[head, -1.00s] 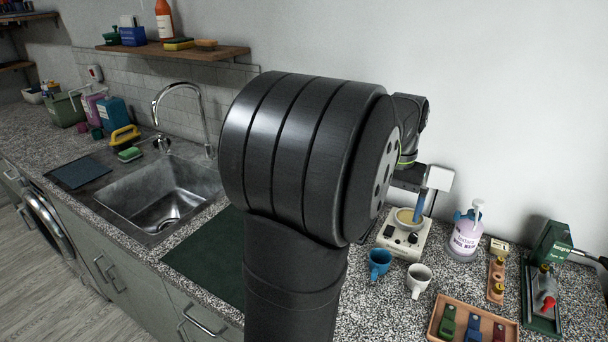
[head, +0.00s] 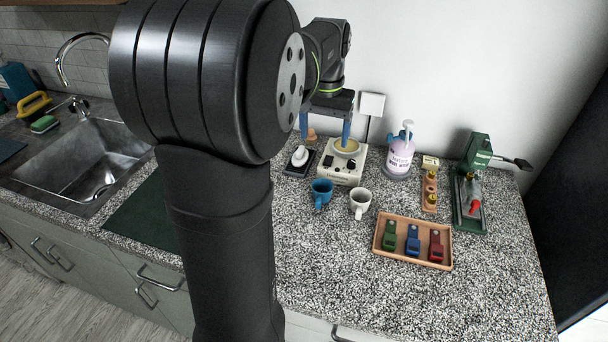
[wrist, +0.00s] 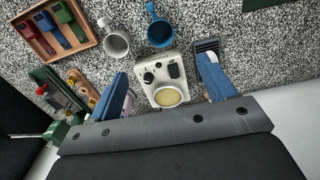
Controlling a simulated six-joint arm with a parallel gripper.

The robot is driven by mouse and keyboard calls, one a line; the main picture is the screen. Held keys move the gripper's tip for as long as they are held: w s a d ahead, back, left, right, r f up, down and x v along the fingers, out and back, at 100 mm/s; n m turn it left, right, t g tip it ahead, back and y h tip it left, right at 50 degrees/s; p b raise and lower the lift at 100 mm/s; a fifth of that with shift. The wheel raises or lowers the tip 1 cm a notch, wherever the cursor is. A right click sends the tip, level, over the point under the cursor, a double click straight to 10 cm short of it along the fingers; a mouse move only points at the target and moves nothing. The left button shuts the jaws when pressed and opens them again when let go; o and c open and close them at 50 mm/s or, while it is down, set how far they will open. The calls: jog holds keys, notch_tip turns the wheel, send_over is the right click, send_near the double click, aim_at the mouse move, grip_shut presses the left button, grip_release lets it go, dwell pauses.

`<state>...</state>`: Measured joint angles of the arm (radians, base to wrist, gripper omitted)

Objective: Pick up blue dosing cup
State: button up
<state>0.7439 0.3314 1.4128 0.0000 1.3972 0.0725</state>
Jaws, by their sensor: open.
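A blue cup (head: 321,192) with a side handle stands upright on the speckled counter; it also shows in the wrist view (wrist: 160,33). It looks like a mug, and I cannot tell whether it is the dosing cup. A small dark bluish item (head: 3,106) sits at the left edge beside the blue jug, mostly cut off and too small to identify. My gripper (head: 326,130) is open and empty, its blue fingers pointing down near the white device at the wall. In the wrist view, my gripper's fingers (wrist: 163,75) straddle that device, with the blue cup beyond.
The white device (head: 343,165) with a round pot stands behind a white mug (head: 360,203). A tray (head: 390,255) holds green, blue and red items. The sink (head: 85,155) is left; the front right counter is clear.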

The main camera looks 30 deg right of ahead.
jog(key=f+m, duration=0.1)
jog(key=m, duration=0.6)
send_near(321, 189)
jog(key=shift+m, duration=0.3)
jog(key=f, duration=0.2)
jog(key=s+a+f, duration=0.1)
jog(key=f, duration=0.2)
jog(key=s+f, duration=0.1)
jog(key=f, duration=0.1)
jog(key=shift+a+f, duration=0.2)
jog(key=shift+f, duration=0.05)
jog(key=shift+c, duration=0.3)
jog(key=c, duration=1)
